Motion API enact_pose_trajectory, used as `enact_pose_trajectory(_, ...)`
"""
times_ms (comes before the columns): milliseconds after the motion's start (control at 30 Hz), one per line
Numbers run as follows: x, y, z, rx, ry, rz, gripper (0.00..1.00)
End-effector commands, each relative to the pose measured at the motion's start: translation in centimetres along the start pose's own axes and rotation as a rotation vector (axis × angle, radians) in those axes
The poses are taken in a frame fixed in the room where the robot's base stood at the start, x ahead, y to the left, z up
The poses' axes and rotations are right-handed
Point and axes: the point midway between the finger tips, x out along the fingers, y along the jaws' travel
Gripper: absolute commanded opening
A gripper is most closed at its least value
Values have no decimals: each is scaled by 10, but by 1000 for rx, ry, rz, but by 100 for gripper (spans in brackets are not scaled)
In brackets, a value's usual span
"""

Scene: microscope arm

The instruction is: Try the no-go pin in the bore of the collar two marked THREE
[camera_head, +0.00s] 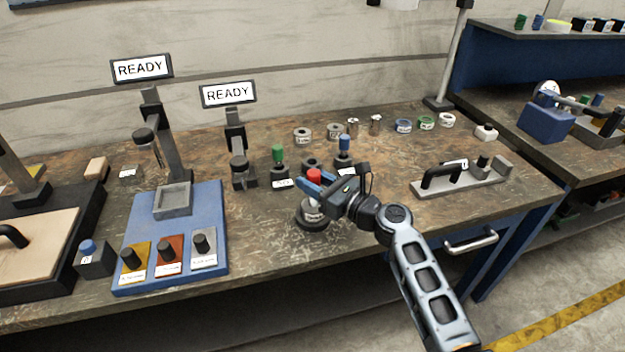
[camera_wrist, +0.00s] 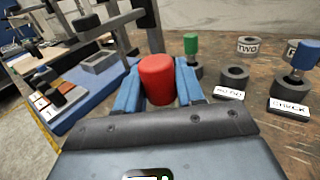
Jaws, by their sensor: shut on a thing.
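The red-handled pin (camera_head: 314,175) is between the blue fingers of my gripper (camera_head: 312,184). Its red cap also shows in the wrist view (camera_wrist: 158,78), upright between the fingers. Below it in the head view a light grey collar (camera_head: 312,212) with a label too small to read sits on a dark round base (camera_head: 313,225). The pin stands over this collar; its shank is hidden, so I cannot tell whether it is in the bore. An empty dark holder (camera_wrist: 234,77) has a label reading NO GO (camera_wrist: 229,94).
A green pin (camera_head: 278,154) and a blue pin (camera_head: 344,143) stand in holders behind my gripper. Two grey collars (camera_head: 302,135) (camera_head: 334,131) lie farther back. A handled fixture (camera_head: 462,180) is at right, a blue stand (camera_head: 205,215) at left. Bare table lies between base and fixture.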

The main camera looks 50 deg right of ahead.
Motion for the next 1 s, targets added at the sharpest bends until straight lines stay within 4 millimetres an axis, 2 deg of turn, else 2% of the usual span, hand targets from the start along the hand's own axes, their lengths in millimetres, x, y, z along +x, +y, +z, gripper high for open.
enact_pose_trajectory(200,0,0,8,0,-2,-1,0)
enact_pose_trajectory(567,0,0,10,-1,-3,1,0)
enact_pose_trajectory(1000,0,0,41,-2,-4,2,0)
